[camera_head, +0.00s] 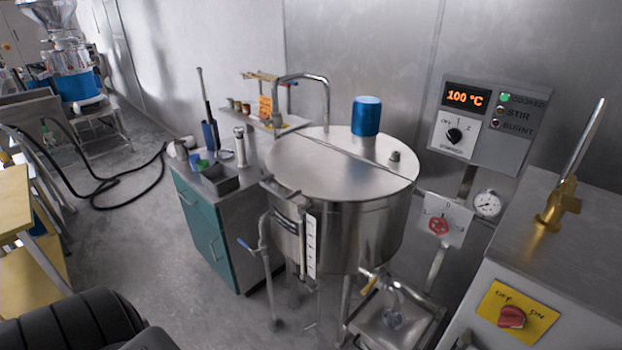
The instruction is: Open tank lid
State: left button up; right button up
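The steel tank (350,235) stands in the middle of the view on legs. Its round lid (325,180) lies flat over the top and looks shut, with a straight seam across it. A blue cylinder (366,116) sits on the rear part of the lid. A small knob (395,156) is on the right part. A bent steel pipe rises behind the lid. A dark rounded part, likely of my own arm, shows at the lower left. Neither gripper is in view, and nothing of mine touches the tank.
A control panel (490,125) reading 100 °C hangs on the wall at right. A steel box with a red switch (512,317) is at lower right. Grey floor (150,240) is clear at left, with black hose farther back.

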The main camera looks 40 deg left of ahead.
aim_at(303, 166)
jog(key=k, duration=0.5)
jog(key=u, duration=0.6)
jog(key=i, duration=0.6)
jog(key=u, duration=0.65)
